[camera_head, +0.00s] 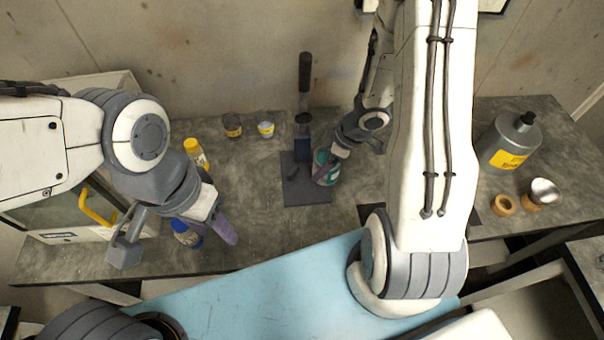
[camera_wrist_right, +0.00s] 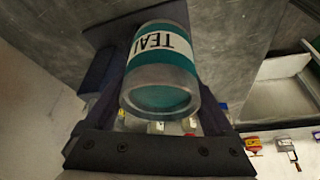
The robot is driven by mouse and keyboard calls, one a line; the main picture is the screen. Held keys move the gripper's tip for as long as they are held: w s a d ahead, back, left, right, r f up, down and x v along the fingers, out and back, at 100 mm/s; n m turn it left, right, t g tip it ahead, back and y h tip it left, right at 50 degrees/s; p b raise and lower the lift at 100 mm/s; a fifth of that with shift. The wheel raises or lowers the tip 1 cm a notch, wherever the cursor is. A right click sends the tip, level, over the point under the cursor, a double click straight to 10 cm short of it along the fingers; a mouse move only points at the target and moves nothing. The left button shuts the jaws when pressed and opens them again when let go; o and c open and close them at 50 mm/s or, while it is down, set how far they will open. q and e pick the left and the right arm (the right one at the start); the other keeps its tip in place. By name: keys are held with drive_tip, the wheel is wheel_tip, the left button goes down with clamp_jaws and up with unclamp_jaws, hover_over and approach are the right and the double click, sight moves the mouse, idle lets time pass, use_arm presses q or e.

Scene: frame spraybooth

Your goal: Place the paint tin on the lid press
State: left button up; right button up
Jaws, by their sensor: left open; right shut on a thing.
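The teal paint tin (camera_head: 323,168) has a white label reading "TEAL" in part, shown in the right wrist view (camera_wrist_right: 164,62). My right gripper (camera_head: 335,155) is shut on the tin, with a finger on either side of it. The lid press (camera_head: 305,190) has a dark flat base plate, an upright column and a black lever handle. The tin is over or beside the right part of the base plate; I cannot tell whether it touches it. My left gripper (camera_head: 178,240) is open and empty near the front left of the bench.
A yellow-capped bottle (camera_head: 195,152) and a blue-capped one (camera_head: 184,230) stand near my left gripper. Two small tins (camera_head: 232,126) (camera_head: 266,129) stand behind. A cabinet with a yellow handle (camera_head: 97,207) is left.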

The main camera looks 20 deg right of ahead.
drive_tip(key=w+a+f, duration=0.3)
drive_tip(key=w+a, duration=0.1)
drive_tip(key=shift+w+a+f, duration=0.1)
drive_tip(key=shift+w+f, duration=0.1)
drive_tip(key=shift+f, duration=0.2)
drive_tip(key=shift+f+b, duration=0.85)
drive_tip(key=shift+f, duration=1.05)
drive_tip(key=shift+f, duration=0.15)
drive_tip(key=o, duration=1.5)
